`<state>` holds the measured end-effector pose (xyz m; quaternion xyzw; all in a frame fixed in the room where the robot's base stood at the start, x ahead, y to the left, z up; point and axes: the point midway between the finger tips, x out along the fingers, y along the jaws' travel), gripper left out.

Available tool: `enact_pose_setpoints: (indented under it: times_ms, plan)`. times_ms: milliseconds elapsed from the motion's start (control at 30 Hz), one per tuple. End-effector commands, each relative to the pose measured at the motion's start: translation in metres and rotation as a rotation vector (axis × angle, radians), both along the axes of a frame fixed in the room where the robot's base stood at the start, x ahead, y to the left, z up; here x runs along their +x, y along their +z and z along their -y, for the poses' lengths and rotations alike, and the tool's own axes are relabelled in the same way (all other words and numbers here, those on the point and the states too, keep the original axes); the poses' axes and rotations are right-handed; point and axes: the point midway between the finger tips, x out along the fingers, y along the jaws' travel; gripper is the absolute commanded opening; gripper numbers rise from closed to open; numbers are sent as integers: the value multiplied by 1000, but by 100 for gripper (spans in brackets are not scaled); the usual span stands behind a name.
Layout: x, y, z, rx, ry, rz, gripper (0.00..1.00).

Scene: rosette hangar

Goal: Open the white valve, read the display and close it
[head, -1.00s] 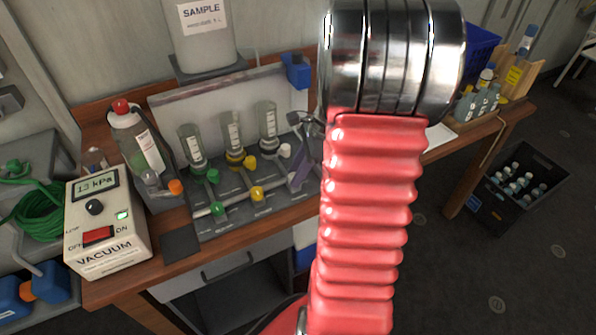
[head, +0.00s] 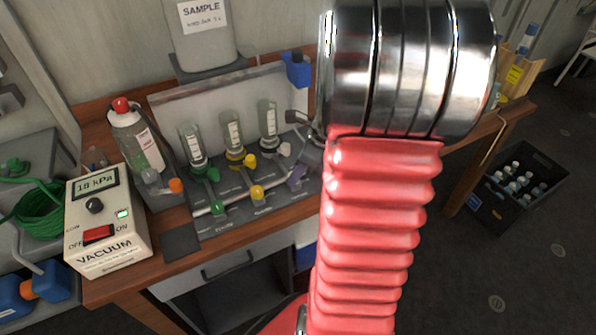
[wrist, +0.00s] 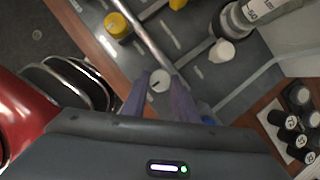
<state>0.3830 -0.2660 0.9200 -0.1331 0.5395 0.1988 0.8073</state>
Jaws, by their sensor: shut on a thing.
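In the wrist view my gripper (wrist: 160,92) has its two purple fingers closed on a round white valve knob (wrist: 159,79). In the head view the purple fingertips (head: 298,177) show at the right end of the rack, and this knob is hidden there. A second white knob (head: 285,149) sits behind, below the right glass cylinder; it also shows in the wrist view (wrist: 222,52), apart from my fingers. The vacuum box (head: 110,228) stands at the left with its display (head: 96,184) reading 18 kPa. Its green light is lit beside the red switch.
Yellow knobs (head: 257,192) and green knobs (head: 218,208) stand left of my gripper on the rack. Small black-capped bottles (wrist: 300,97) stand close by in the wrist view. My arm covers the table's right part.

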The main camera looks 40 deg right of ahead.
Motion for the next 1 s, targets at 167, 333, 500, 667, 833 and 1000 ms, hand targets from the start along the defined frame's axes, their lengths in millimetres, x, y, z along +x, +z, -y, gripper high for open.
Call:
enact_pose_setpoints:
  times_ms: [167, 333, 500, 667, 833, 1000]
  plan:
    - [0, -1, -2, 5, 1, -1, 4]
    - [0, 0, -1, 4, 2, -1, 37]
    - [0, 0, -1, 2, 1, -1, 44]
    - [0, 0, 0, 1, 2, -1, 44]
    - [-2, 6, 2, 0, 0, 1, 44]
    - [-8, 24, 5, -2, 1, 2, 44]
